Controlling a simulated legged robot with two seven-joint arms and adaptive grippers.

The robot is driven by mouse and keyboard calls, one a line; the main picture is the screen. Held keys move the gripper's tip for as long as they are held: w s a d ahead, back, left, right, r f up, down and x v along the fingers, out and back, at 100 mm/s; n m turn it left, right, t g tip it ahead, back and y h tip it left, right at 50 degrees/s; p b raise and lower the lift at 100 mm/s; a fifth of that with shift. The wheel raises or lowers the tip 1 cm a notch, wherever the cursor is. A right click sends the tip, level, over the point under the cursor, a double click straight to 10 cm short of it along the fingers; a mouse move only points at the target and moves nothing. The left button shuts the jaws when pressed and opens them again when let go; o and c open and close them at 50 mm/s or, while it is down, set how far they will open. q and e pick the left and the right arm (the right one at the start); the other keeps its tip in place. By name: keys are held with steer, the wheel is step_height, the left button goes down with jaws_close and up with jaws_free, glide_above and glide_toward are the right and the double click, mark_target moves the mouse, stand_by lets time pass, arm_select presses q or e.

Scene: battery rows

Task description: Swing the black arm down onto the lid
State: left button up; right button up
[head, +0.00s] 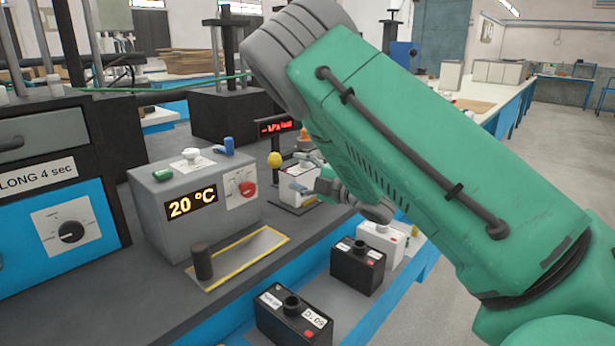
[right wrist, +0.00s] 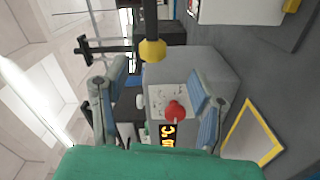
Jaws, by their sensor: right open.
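A yellow ball knob (head: 274,159) shows beside a small white box (head: 296,186) on the bench in the head view. In the right wrist view the yellow knob (right wrist: 152,50) sits at the end of a dark rod (right wrist: 150,14), which I take for the black arm. Its hinge is hidden, and I cannot tell which part is the lid. My right gripper (head: 310,178) is by the white box, partly covered by my forearm. In the right wrist view my right gripper (right wrist: 157,103) is open and empty, with the knob beyond the fingers. My left gripper is out of view.
A grey box (head: 160,215) showing 20 °C stands left of the knob, with a yellow-edged plate (head: 240,257) in front. Black batteries (head: 357,266) and a white one (head: 381,240) line the lower blue shelf. A red display (head: 277,126) stands behind.

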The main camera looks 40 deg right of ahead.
steer(key=shift+s+d, duration=0.15)
steer(key=shift+s, duration=1.4)
steer(key=shift+f, duration=0.1)
